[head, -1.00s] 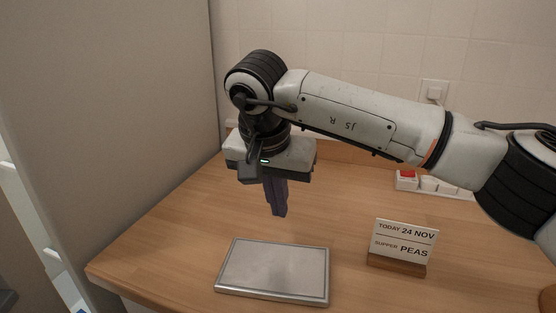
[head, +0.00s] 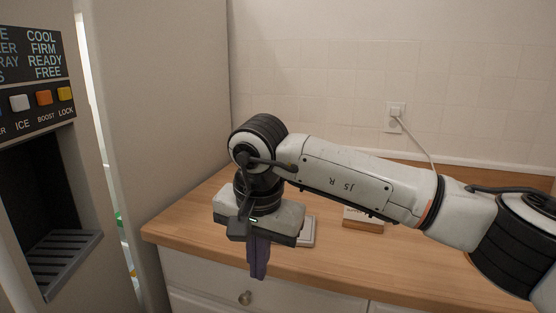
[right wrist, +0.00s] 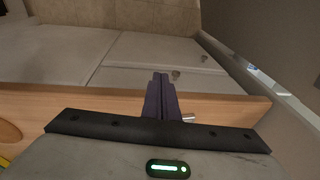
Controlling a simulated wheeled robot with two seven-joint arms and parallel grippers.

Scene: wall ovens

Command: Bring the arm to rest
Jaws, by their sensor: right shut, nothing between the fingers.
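My right gripper (head: 258,272) hangs from my right arm, fingers down, in front of the wooden counter's front edge in the head view. Its purple-grey fingers are together with nothing between them. In the right wrist view the closed fingers (right wrist: 161,84) point toward the white drawer fronts below the counter. My left gripper is in neither view.
The wooden counter (head: 440,252) bears a metal tray (head: 308,232), mostly hidden behind my gripper, and a sign's wooden stand (head: 363,225). A drawer knob (head: 245,297) sits below. A fridge with a dispenser panel (head: 35,85) stands at left. A wall socket (head: 395,112) holds a plug.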

